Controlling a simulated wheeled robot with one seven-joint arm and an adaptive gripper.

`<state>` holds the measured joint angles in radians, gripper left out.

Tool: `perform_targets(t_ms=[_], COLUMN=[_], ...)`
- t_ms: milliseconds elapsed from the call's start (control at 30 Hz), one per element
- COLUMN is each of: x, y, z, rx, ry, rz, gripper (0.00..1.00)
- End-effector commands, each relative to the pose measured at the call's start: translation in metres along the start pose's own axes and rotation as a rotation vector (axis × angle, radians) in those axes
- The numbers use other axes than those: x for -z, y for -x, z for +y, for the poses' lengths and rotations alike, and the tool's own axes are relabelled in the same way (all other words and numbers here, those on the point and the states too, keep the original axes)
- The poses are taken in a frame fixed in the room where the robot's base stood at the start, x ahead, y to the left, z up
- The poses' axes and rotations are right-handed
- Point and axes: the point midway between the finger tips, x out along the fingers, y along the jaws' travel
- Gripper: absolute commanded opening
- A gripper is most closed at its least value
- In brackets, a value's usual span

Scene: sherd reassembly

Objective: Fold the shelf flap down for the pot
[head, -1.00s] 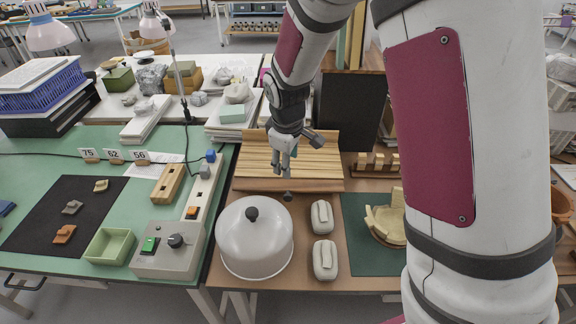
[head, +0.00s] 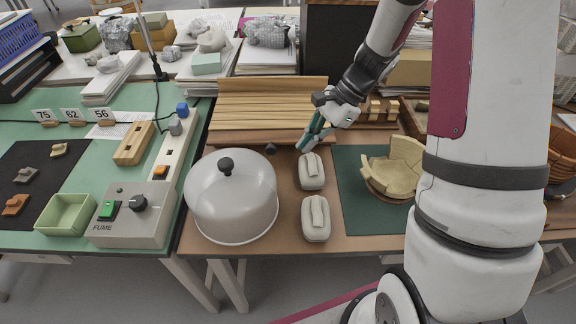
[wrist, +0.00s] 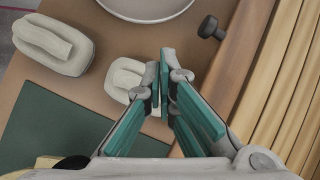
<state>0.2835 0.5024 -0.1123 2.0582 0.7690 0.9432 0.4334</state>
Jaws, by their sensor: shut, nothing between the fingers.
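A slatted wooden rack (head: 270,100) stands at the table's back, with a plain plank (head: 262,133) along its front. A dark round knob (head: 271,149) is at that plank; it also shows in the wrist view (wrist: 211,27), where it sticks out from the wood. I cannot tell whether this is the flap or how it is hinged. My gripper (head: 304,146) is shut and empty, right of the knob and apart from it, tilted down left. The pot (head: 396,170), partly built of tan sherds, sits on a dark green mat (head: 352,200); my arm hides the mat's right side.
A pale domed cover (head: 232,205) stands front left of the rack. Two pale padded blocks (head: 312,172) (head: 316,220) lie between cover and mat; the far one is close below my gripper. A small wooden rack (head: 374,112) stands right of the slatted one.

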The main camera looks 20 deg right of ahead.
Motion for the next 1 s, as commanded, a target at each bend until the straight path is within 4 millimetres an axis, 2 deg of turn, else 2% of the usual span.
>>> perform_targets(t_ms=[33,100,267,467,800,1000], x=[0.010,0.014,0.018,0.015,0.006,0.003], y=[-0.005,-0.003,0.002,-0.011,-0.067,-0.088], z=[-0.007,-0.014,-0.024,-0.027,-0.038,-0.042], rx=[0.044,0.091,0.142,0.146,0.145,0.148], ry=[-0.129,-0.272,-0.435,-0.460,-0.456,-0.456], rz=[-0.050,-0.112,-0.190,-0.205,-0.202,-0.201], gripper=[0.00,0.00,0.00,0.00,0.00,0.00])
